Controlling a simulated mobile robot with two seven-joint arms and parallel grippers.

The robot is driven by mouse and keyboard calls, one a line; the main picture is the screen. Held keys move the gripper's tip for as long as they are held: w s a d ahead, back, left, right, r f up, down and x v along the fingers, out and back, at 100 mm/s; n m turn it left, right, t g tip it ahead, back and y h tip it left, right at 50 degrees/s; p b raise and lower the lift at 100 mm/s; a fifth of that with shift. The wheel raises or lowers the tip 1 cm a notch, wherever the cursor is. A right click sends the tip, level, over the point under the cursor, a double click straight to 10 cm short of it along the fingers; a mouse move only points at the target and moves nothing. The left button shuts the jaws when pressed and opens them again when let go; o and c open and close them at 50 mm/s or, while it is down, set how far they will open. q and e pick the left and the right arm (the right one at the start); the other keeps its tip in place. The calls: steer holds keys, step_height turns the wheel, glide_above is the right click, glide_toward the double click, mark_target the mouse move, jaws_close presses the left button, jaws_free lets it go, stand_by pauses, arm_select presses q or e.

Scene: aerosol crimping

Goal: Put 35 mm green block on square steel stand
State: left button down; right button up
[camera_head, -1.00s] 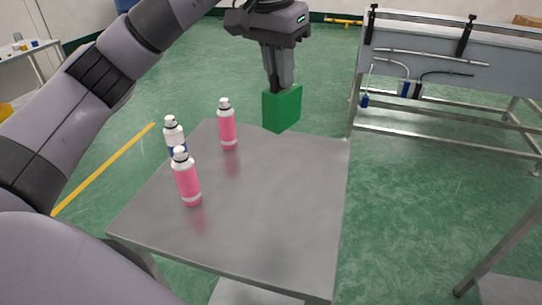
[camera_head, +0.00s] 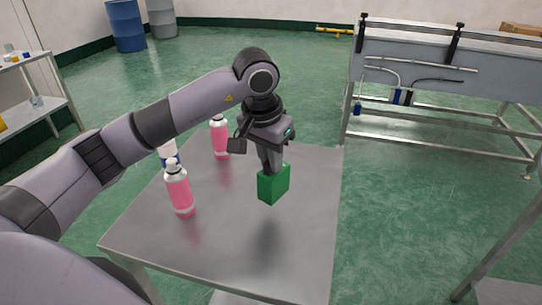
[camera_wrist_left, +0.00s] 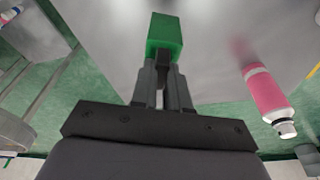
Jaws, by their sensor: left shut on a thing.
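The green block (camera_head: 273,184) is held by my left gripper (camera_head: 271,165), which is shut on its upper part and points down. The block hangs above the square steel stand (camera_head: 235,245), over its middle to right part, with a dark shadow on the top below it. In the left wrist view the green block (camera_wrist_left: 165,36) sits at the fingertips of my left gripper (camera_wrist_left: 163,62), with the grey stand top (camera_wrist_left: 215,30) behind it. My right gripper is in neither view.
Two pink bottles (camera_head: 180,190) (camera_head: 219,138) and a white and blue bottle (camera_head: 168,152) stand on the stand's left side. One pink bottle (camera_wrist_left: 268,95) also shows in the wrist view. The stand's front and right are clear. A grey conveyor (camera_head: 440,60) stands at the back right.

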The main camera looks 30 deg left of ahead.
arm_select(q)
steer(key=shift+f, duration=0.2)
steer(key=c, duration=1.5)
jaws_free()
steer(key=shift+f, duration=0.1)
steer(key=shift+c, duration=0.2)
steer(key=o, duration=0.4)
steer(key=shift+r, duration=0.2)
steer(key=v, duration=1.2)
steer(key=shift+b, duration=0.3)
